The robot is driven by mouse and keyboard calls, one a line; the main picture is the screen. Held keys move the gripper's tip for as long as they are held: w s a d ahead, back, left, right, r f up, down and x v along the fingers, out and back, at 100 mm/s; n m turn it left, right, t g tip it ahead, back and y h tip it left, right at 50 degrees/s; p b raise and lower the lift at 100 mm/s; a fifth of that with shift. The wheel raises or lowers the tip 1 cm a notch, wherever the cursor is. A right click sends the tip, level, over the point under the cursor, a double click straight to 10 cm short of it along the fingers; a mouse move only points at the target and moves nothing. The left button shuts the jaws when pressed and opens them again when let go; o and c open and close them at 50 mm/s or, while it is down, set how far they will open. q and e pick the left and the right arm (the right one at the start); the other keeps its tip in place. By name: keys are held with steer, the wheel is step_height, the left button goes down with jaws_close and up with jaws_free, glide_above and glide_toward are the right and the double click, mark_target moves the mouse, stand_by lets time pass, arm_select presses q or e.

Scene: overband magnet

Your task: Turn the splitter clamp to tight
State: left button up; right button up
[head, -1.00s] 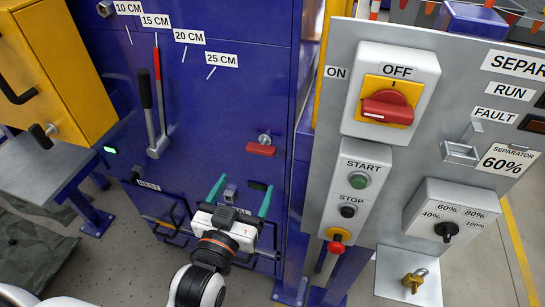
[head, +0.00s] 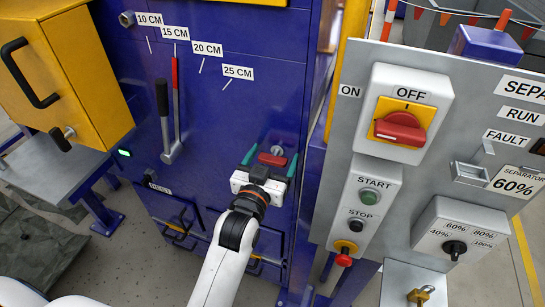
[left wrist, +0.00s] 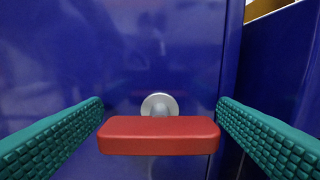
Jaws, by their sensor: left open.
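The clamp handle, a red bar (head: 272,159) on a round silver stud, sits on the blue machine panel. It lies level in the left wrist view (left wrist: 160,135). My left gripper (head: 272,153) is open in front of the panel, with its teal fingers to either side of the bar. In the left wrist view, the fingers (left wrist: 160,105) flank the bar's two ends with small gaps and do not visibly touch it. My right gripper is not in view.
Left of the clamp is a red-tipped lever (head: 176,110) beside the 10 to 25 CM labels. A grey control panel (head: 345,185) with a red switch (head: 400,130) and buttons stands close on the right. A yellow box (head: 75,75) juts out at left.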

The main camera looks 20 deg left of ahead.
arm_select(q)
steer(key=c, duration=1)
steer(key=shift+r+m+p, duration=0.15)
steer(key=shift+m+p, duration=1.2)
steer(key=shift+m, duration=0.05)
steer(key=m+p, duration=0.2)
steer(key=m, duration=0.1)
steer(key=shift+d+m, duration=0.1)
steer(key=shift+m, duration=0.2)
steer(key=m+p, duration=0.1)
steer(key=m, duration=0.1)
steer(key=shift+m, duration=0.4)
steer(key=m+p, duration=0.1)
steer(key=m, duration=0.1)
steer(key=shift+d+m, duration=0.1)
steer(key=shift+m, duration=0.2)
steer(key=m, duration=0.6)
steer(key=shift+f+p, duration=0.35)
steer(key=shift+p, duration=0.05)
